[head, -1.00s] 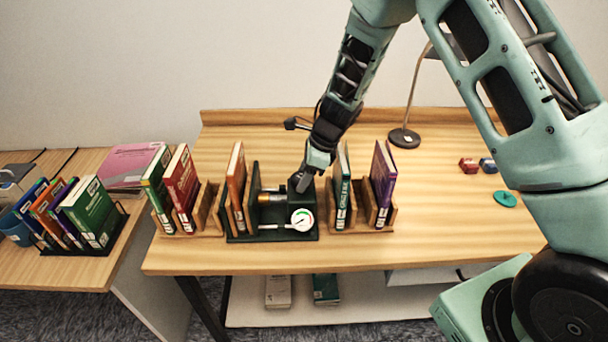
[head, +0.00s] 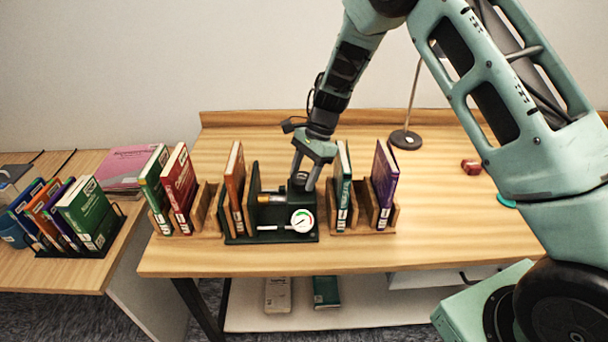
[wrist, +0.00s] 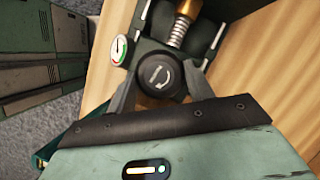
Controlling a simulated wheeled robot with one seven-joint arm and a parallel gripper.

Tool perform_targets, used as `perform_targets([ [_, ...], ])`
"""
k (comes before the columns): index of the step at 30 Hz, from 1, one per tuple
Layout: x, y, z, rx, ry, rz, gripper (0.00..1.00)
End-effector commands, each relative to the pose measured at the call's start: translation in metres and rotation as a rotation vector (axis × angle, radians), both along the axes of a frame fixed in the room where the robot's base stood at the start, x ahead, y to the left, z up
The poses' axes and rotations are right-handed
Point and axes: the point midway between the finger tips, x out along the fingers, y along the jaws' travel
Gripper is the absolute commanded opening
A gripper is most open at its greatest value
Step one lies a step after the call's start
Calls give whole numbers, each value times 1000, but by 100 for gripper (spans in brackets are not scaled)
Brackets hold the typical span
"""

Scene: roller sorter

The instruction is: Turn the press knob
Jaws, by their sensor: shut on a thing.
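The press (head: 270,237) is a dark green frame on the desk with a brass and spring screw and a white dial gauge (head: 302,220). Its dark round knob (wrist: 160,75) has a light curved arrow on top and shows in the wrist view between my fingers. My gripper (head: 302,188) points down over the right end of the press, with one finger on each side of the knob. It is shut on the knob. In the wrist view the gauge (wrist: 120,50) lies just left of the knob. The knob's sides are partly hidden by the fingers.
A purple book (head: 384,182) is further right. A lamp (head: 405,138) stands behind. The desk's right front is clear.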

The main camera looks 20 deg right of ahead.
Motion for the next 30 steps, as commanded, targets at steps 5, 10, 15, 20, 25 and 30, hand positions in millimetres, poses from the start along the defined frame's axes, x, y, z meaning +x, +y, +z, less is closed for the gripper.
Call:
perform_targets([
  [5, 0, 3, 0, 3, 0, 19, 29],
  [10, 0, 3, 0, 4, 1, 21, 29],
  [15, -1, 3, 0, 4, 2, 20, 55],
  [20, 0, 2, 0, 3, 1, 18, 74],
  [25, 0, 1, 0, 2, 1, 17, 74],
  [30, 2, -3, 9, 2, -2, 16, 74],
])
